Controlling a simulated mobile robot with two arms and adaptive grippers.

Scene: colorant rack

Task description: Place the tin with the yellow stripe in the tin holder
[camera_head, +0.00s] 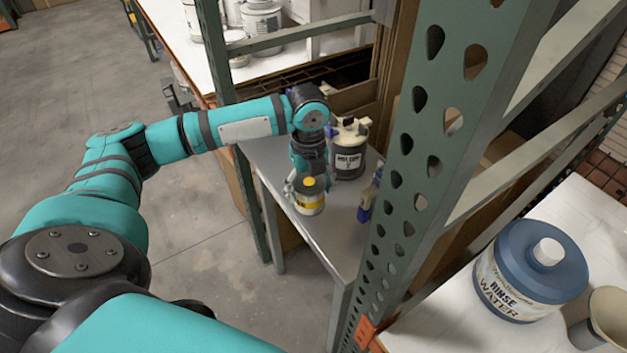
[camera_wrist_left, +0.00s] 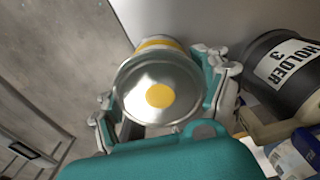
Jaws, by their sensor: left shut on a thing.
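The tin with the yellow stripe (camera_head: 310,203) is white with a yellow band and a yellow dot on its lid. In the left wrist view the tin (camera_wrist_left: 140,78) shows its silvery lid facing the camera. My left gripper (camera_head: 303,187) is shut on the tin, with a finger on either side of it. The tin is over the front part of the grey metal table; I cannot tell whether it touches the top. A dark round container (camera_head: 347,163) stands just behind and right of it; in the left wrist view this container (camera_wrist_left: 285,70) is labelled "HOLDER 3". My right gripper is out of view.
A green perforated rack post (camera_head: 425,150) rises right of the table (camera_head: 330,232). A blue-lidded "RINSE WATER" tub (camera_head: 528,268) stands on a white surface at lower right. Floor left of the table is clear.

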